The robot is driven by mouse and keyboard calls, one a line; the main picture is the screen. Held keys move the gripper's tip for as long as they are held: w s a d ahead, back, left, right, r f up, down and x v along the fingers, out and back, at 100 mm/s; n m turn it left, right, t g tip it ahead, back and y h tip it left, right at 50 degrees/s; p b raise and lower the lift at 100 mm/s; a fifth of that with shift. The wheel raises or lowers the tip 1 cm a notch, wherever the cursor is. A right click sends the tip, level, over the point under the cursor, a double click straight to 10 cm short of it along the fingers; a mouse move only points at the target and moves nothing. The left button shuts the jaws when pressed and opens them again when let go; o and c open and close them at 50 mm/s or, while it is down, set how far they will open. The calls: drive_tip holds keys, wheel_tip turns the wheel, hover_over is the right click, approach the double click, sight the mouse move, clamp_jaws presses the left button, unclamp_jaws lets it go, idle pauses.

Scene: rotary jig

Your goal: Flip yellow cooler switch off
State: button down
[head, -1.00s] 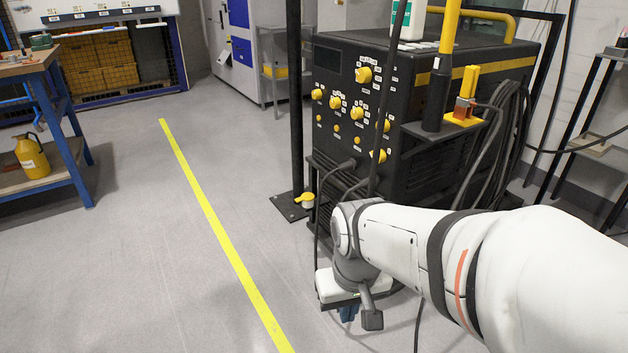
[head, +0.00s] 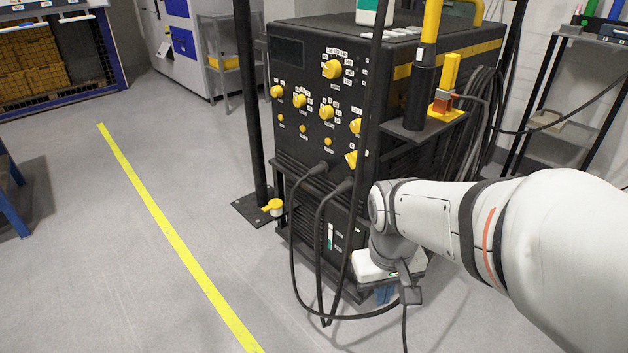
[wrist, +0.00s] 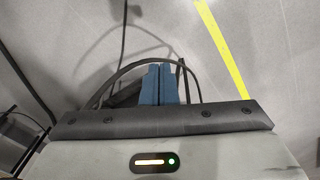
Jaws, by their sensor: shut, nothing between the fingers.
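The black welding machine (head: 300,160) stands right of centre in the head view, with several yellow knobs and buttons on its front. Its lower section (head: 335,238) has a small lit panel and is partly hidden by cables and my arm. I cannot tell which yellow control is the cooler switch. A yellow lever-like part (head: 272,207) sits low by the machine's front left corner. My gripper (head: 384,294) hangs low in front of the machine's right side, apart from the knobs. Its blue fingers show together in the wrist view (wrist: 158,85), shut and empty.
Black cables (head: 318,255) loop from the machine's front to near my gripper. A dark post (head: 250,110) stands on a base plate at the machine's left. Open floor with a yellow line (head: 165,225) lies to the left. A black shelf rack (head: 560,130) stands at right.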

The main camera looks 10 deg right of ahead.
sight(348, 251)
drive_tip(key=w+f+n+g+h+p, duration=0.1)
drive_tip(key=w+f+n+h, duration=0.5)
drive_tip(key=w, duration=0.5)
drive_tip(key=w+f+n+g+h+p, duration=0.1)
drive_tip(key=w+f+n+h+p, duration=0.1)
drive_tip(key=w+f+n+h, duration=0.7)
drive_tip(key=w+a+f+n+t, duration=0.2)
drive_tip(key=a+f+n+t, duration=0.1)
drive_tip(key=f, duration=0.3)
drive_tip(key=w+a+f+n+t+p, duration=0.1)
drive_tip(key=w+a+f+n+t, duration=0.2)
drive_tip(key=f, duration=0.4)
drive_tip(key=w+a+f+n+t, duration=0.3)
drive_tip(key=a+f+t, duration=0.1)
drive_tip(key=f+t, duration=0.3)
drive_tip(key=shift+w+a, duration=0.2)
drive_tip(key=shift+a, duration=0.2)
drive_tip(key=shift+d, duration=0.1)
drive_tip(key=b+x, duration=0.3)
drive_tip(key=x, duration=0.9)
drive_tip(key=shift+w+d+r+b, duration=0.1)
drive_tip(key=shift+w+d+b, duration=0.1)
drive_tip(key=shift+d+b, duration=0.15)
drive_tip(key=shift+w+d+r, duration=0.2)
drive_tip(key=shift+w+d, duration=0.15)
drive_tip(key=shift+d, duration=0.05)
